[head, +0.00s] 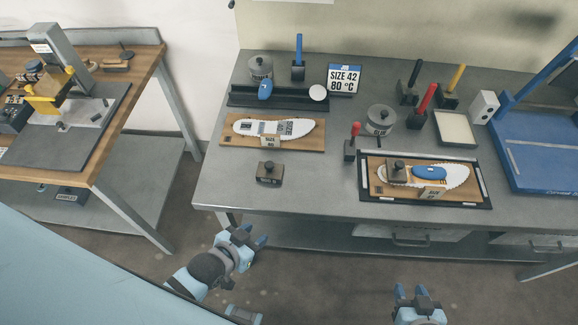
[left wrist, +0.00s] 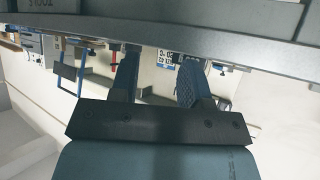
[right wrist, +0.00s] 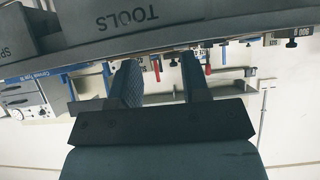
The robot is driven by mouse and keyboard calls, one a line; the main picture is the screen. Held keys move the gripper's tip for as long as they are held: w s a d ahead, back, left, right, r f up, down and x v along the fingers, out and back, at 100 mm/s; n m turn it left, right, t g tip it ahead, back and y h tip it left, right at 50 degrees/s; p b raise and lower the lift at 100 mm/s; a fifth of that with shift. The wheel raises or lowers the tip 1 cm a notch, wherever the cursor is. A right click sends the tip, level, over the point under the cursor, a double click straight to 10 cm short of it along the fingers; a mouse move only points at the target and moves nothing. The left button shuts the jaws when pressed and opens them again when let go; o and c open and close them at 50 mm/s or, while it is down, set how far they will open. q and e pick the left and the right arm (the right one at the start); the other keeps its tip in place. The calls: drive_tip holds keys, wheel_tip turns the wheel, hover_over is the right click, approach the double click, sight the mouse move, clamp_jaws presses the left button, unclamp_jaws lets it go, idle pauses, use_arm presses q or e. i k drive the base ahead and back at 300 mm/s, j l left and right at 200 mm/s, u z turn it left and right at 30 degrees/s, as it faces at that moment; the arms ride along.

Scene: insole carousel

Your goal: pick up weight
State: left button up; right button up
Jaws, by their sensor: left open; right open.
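A dark block-shaped weight with a knob on top (head: 269,173) stands alone near the front left of the grey table (head: 320,190). A second similar weight (head: 394,171) sits on the left end of the white insole (head: 455,176) in the black-framed tray (head: 480,203). My left gripper (head: 256,236) is open and empty, in front of the table's front edge, closer to the viewer than the lone weight. My right gripper (head: 416,292) is open and empty, further right and clear of the table. Both wrist views show spread fingers with nothing between them; neither clearly shows a weight.
Another insole (head: 260,127) lies on a wooden board (head: 305,136) behind the lone weight. Two grey lidded pots, upright tools with coloured handles, a size sign (head: 344,79) and a blue frame (head: 545,150) stand around. Drawers are under the table. The front left tabletop is mostly clear.

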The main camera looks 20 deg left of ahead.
sight(269, 172)
drive_tip(key=l+u, duration=0.15)
drive_tip(key=u, duration=0.2)
drive_tip(key=l+u, duration=0.2)
drive_tip(key=u, duration=0.2)
drive_tip(key=l+u, duration=0.15)
drive_tip(key=u, duration=0.2)
